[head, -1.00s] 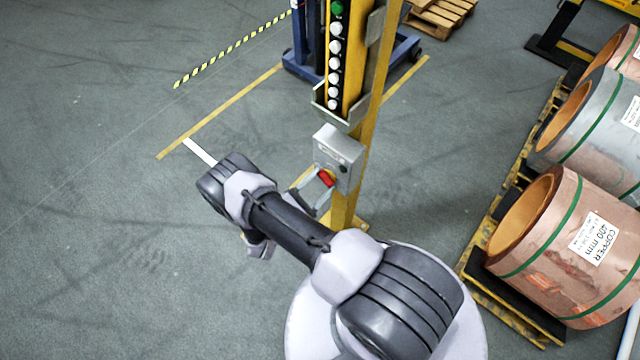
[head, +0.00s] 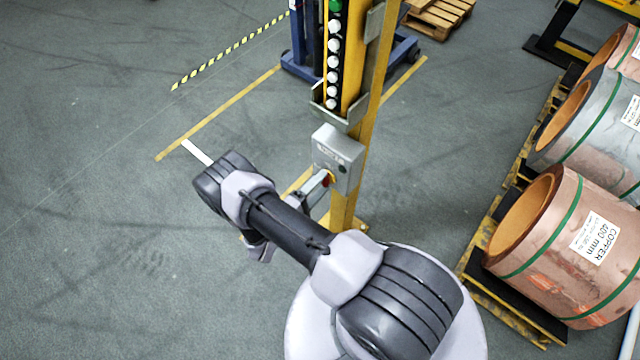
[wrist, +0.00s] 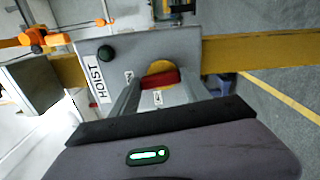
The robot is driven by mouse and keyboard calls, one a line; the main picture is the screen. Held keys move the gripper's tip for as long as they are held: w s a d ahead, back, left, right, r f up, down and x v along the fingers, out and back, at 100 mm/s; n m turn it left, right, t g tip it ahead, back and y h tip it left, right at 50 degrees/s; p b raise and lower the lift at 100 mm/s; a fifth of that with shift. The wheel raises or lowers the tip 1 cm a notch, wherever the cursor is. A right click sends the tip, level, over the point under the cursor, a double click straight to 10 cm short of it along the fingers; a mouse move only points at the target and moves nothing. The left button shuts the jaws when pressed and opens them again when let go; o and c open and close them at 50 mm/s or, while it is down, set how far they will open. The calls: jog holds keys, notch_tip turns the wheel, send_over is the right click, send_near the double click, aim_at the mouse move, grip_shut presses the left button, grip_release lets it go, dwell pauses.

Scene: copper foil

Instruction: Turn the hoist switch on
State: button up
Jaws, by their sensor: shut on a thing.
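The hoist switch is a red handle (wrist: 160,80) on a yellow disc, on the face of a grey box (wrist: 108,60) marked HOIST. The box (head: 338,158) is fixed to a yellow post. My gripper (wrist: 158,90) is shut on the red handle, with one finger at each end of it. In the wrist view the handle lies roughly level across the picture. Small letters beside it are partly hidden by the fingers. In the head view my gripper (head: 318,186) covers most of the handle and only a little red shows.
A round dark button (wrist: 106,53) sits on the same box. A column of white buttons (head: 333,62) is above it on the yellow post (head: 368,95). Copper coils (head: 560,235) stand on pallets at right. The floor at left is clear.

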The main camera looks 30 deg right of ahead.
jog(key=shift+m, duration=0.6)
jog(key=o, duration=1.4)
jog(key=p+v, duration=0.2)
jog(key=v, duration=1.5)
jog(key=shift+s+a, duration=0.1)
jog(key=shift+a, duration=0.15)
